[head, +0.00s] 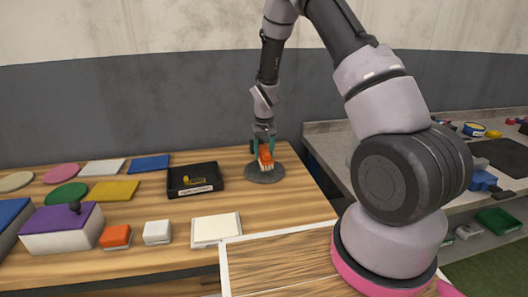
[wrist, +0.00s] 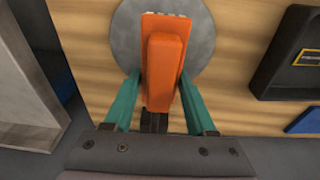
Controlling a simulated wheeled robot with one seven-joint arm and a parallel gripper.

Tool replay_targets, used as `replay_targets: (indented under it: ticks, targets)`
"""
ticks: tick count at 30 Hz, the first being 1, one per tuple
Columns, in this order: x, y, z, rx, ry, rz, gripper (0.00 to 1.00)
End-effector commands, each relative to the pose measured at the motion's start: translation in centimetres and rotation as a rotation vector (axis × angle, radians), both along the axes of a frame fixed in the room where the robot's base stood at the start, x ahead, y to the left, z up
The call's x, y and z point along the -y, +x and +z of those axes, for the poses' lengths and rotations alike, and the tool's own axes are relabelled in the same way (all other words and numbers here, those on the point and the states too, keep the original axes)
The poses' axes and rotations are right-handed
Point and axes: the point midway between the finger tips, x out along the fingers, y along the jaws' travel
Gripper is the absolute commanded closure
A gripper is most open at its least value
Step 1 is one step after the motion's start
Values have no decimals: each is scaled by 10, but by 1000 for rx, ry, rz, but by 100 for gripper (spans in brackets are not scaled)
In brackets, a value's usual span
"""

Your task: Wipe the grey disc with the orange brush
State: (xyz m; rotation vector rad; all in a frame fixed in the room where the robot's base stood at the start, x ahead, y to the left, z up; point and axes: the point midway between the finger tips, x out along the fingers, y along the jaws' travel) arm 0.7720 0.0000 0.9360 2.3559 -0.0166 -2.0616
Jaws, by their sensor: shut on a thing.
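The grey disc (head: 265,175) lies flat on the wooden table near its back right part; it also shows in the wrist view (wrist: 204,61). The orange brush (head: 265,154) is over the disc, with its pale bristles toward it. In the wrist view the orange brush (wrist: 163,55) lies between my teal fingers and overlaps the disc. My gripper (head: 263,150) is shut on the brush. I cannot tell whether the bristles touch the disc. The brush hides the middle of the disc.
A black tray (head: 195,190) with a yellow item stands just left of the disc. Several coloured discs and flat squares lie further left. A white square (head: 215,229), a small white block (head: 157,232) and an orange block (head: 116,236) lie in front. Wall behind.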

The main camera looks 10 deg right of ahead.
Motion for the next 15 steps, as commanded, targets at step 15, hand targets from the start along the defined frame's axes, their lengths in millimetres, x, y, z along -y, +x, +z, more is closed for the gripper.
replay_targets:
  ticks: [15]
  targets:
    - [-10,15,-2,5,1,3,100]
